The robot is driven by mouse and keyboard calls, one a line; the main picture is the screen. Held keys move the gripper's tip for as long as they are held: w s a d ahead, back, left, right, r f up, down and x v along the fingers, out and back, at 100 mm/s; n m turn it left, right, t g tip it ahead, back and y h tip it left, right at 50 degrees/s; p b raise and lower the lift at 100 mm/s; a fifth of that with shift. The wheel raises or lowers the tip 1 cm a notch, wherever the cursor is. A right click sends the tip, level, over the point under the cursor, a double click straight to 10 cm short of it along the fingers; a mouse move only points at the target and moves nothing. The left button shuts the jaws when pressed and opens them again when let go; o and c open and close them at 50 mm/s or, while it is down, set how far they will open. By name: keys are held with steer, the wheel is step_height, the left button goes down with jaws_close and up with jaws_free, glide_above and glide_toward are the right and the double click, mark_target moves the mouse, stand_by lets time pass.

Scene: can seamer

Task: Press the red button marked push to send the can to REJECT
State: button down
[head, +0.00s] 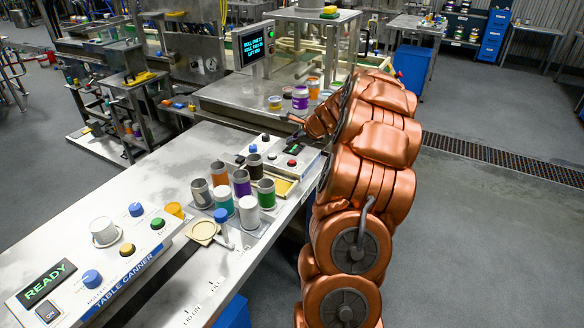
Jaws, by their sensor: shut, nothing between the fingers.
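A small red button (291,163) shows on the far control panel (309,157), near the right edge of the bench. My gripper (290,139) is small and dark in the head view, shut and empty. It is beyond the red button in the picture, close to the far end of that panel; I cannot tell whether it touches anything. My copper arm partly hides the area around it. Several open cans (241,183) stand grouped on the bench in front of the panel. I cannot read any push or REJECT marking.
The near panel (121,263) carries a READY screen, coloured knobs and a white cup. Behind stands a steel machine with a text screen (254,44) and several jars. Floor right of my arm is clear.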

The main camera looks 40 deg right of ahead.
mark_target(293, 162)
step_height(293, 162, down, 3)
steer(key=shift+r+b, duration=0.2)
steer(key=shift+b, duration=0.65)
steer(key=shift+f+b, duration=0.3)
steer(key=shift+f, duration=0.8)
steer(key=shift+f, duration=0.1)
steer(key=shift+f, duration=0.3)
